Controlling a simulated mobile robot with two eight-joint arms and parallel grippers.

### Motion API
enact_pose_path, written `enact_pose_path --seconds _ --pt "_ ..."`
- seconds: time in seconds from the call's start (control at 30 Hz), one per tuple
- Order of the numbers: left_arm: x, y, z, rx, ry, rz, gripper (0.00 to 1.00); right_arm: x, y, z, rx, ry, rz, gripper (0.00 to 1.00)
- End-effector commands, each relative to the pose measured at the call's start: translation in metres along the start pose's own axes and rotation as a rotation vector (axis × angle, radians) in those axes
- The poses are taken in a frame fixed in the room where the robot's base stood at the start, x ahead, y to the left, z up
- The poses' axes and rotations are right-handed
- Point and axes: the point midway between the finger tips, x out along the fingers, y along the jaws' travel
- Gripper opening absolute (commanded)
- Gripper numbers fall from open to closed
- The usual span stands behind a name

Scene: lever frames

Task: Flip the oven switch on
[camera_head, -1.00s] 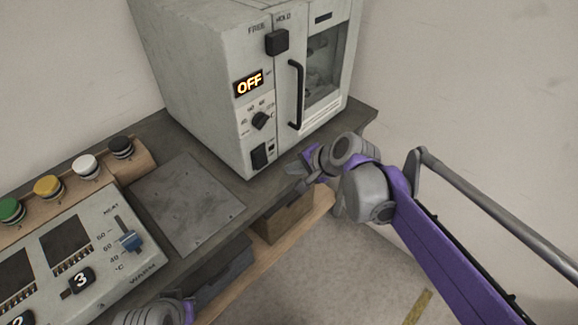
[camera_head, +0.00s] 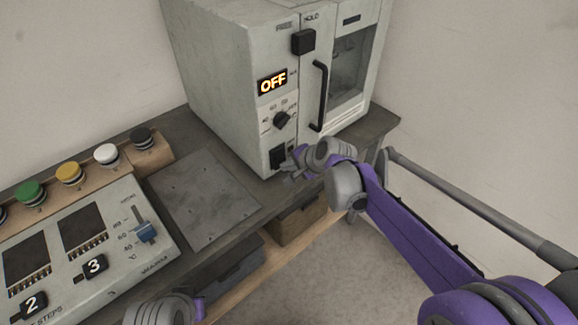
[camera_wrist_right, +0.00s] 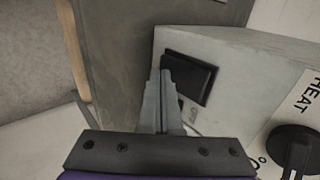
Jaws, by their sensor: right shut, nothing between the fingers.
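The oven (camera_head: 225,85) is a pale box on the bench, and its display (camera_head: 272,82) reads OFF. Its black rocker switch (camera_head: 277,156) is low on the front panel, below the round knob (camera_head: 281,119). My right gripper (camera_head: 288,169) is shut and empty, just in front of the switch at its lower right. In the right wrist view the shut fingertips (camera_wrist_right: 166,76) overlap the left edge of the black switch (camera_wrist_right: 190,77) and hide part of it. I cannot tell whether they touch it. Of my left arm only a grey and purple part shows at the bottom edge; its fingers are out of sight.
The oven's black door handle (camera_head: 319,96) and a black block (camera_head: 303,42) are above and right of the switch. A flat metal plate (camera_head: 205,200) lies on the bench. A control panel (camera_head: 120,215) with a blue slider and several coloured buttons stand at the left.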

Motion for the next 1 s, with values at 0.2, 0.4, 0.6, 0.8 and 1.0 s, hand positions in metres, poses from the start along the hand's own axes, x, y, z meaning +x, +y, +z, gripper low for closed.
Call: enact_pose_path --seconds 0.2,0.4,0.6,0.8,1.0 --pt "0.000 0.000 0.000 0.000 0.000 0.000 0.00 0.005 -0.002 0.000 -0.001 0.000 0.000 0.00" --pt "0.000 0.000 0.000 0.000 0.000 0.000 0.00 0.005 -0.002 0.000 0.000 0.000 0.000 0.00" --pt "-0.005 0.000 -0.003 0.000 0.002 0.000 0.00 -0.001 -0.007 0.000 -0.001 0.000 0.000 0.00" --pt "-0.011 0.000 -0.006 0.000 0.004 0.000 0.00 -0.007 -0.014 0.000 0.000 0.001 -0.001 0.00" --pt "-0.011 0.000 -0.006 0.000 0.004 0.000 0.00 -0.007 -0.014 0.000 0.000 0.000 -0.002 0.00"
